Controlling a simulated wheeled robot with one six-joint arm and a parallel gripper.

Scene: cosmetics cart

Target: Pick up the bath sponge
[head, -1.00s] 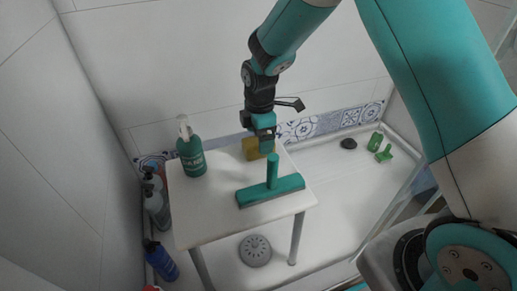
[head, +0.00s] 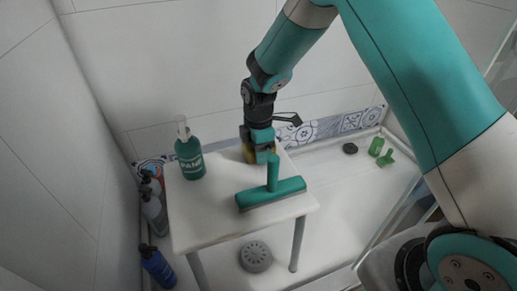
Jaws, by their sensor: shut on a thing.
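The yellow bath sponge (head: 247,154) is at the back right of the small white table, mostly hidden behind my gripper. My gripper (head: 260,152) points down over it and is shut on the sponge. The fingertips are partly hidden by the handle of the green squeegee. I cannot tell whether the sponge still touches the tabletop.
A green squeegee (head: 270,192) with an upright handle lies just in front of my gripper on the white table (head: 215,222). A green pump bottle (head: 190,156) stands at the left. Several bottles (head: 155,215) stand below, left of the table. The tiled wall is close behind.

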